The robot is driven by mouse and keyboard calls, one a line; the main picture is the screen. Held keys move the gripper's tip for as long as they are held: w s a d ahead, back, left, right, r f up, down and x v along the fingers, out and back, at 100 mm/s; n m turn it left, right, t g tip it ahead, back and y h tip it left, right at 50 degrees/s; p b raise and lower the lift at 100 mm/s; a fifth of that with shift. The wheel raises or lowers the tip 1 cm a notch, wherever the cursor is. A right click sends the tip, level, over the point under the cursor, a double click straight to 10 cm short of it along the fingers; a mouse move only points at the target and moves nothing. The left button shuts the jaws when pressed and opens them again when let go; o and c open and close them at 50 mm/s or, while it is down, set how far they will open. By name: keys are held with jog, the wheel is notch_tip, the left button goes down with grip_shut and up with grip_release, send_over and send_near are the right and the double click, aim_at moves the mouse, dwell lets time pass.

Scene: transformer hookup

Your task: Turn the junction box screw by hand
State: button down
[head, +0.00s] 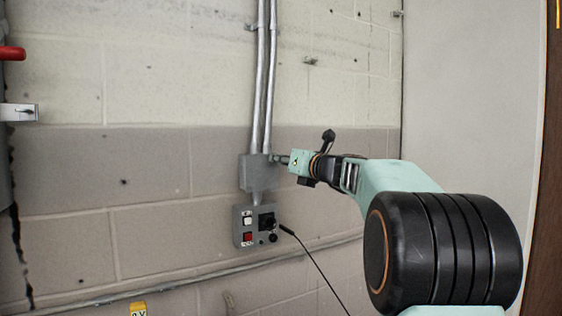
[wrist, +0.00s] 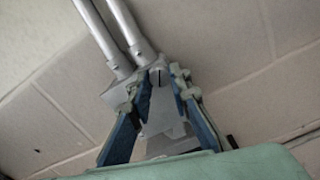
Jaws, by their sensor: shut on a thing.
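The grey junction box (head: 251,174) is fixed to the block wall, with conduits entering its top. It also shows in the wrist view (wrist: 124,90). The round slotted screw (wrist: 157,77) sits between the fingertips of my gripper (wrist: 160,82) in the wrist view. In the head view my gripper (head: 282,159) reaches the right side of the box from the right. It is shut on the screw. The screw is hidden by the fingers in the head view.
A grey control box (head: 254,225) with a white and a red button hangs just below the junction box. A black cable (head: 318,266) runs from it down to the right. A horizontal conduit (head: 180,283) runs low along the wall. A red handle (head: 12,53) is at far left.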

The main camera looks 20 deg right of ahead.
jog(key=shift+f+n+b, duration=0.1)
jog(key=shift+n+b, duration=0.2)
jog(key=shift+n, duration=0.1)
jog(key=shift+r+n+b, duration=0.15)
jog(key=shift+n+b, duration=3.45)
jog(key=shift+n, duration=4.65)
jog(key=shift+r+n+b, duration=0.1)
jog(key=shift+n+b, duration=3.5)
jog(key=shift+n, duration=4.65)
jog(key=c, duration=1.8)
grip_release()
